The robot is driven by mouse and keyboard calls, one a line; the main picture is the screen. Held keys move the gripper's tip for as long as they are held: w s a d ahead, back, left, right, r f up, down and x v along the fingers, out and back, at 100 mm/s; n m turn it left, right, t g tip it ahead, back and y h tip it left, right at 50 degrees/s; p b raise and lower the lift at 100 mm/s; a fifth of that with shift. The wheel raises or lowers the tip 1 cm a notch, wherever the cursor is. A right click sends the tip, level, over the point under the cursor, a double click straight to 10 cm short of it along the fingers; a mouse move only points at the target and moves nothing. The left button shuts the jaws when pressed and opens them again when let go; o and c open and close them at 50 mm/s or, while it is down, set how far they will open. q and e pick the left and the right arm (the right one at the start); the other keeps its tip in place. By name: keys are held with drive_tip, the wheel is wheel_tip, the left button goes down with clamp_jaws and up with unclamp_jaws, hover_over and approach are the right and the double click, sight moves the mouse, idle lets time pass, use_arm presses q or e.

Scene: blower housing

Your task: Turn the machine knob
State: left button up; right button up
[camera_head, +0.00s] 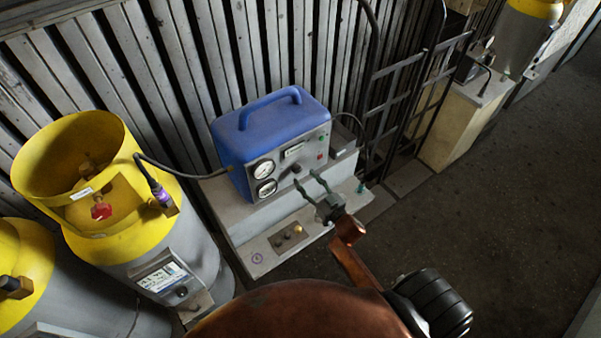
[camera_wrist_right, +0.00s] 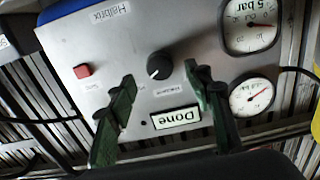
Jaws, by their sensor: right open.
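The blue machine (camera_head: 262,128) stands on a grey ledge with its metal front panel facing the right arm. Its black knob (camera_wrist_right: 160,66) sits on that panel in the right wrist view, with a white mark on it. The knob also shows small in the head view (camera_head: 297,169). My right gripper (camera_head: 308,183) is open in front of the panel. In the right wrist view its two green fingers lie either side of the knob, with gaps on both sides. I cannot tell how far the tips are from the panel. My left gripper is not in view.
The panel also holds a red button (camera_wrist_right: 82,71), two gauges and a display reading "Done" (camera_wrist_right: 176,118). Yellow-topped gas cylinders (camera_head: 75,180) stand at left, one with a hose to the machine. A slatted wall is behind. Dark floor at right is open.

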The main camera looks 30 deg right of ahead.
sight(299, 171)
drive_tip(key=shift+w+a, duration=0.15)
drive_tip(key=shift+w, duration=2)
drive_tip(key=shift+c, duration=0.3)
drive_tip(key=c, duration=1.1)
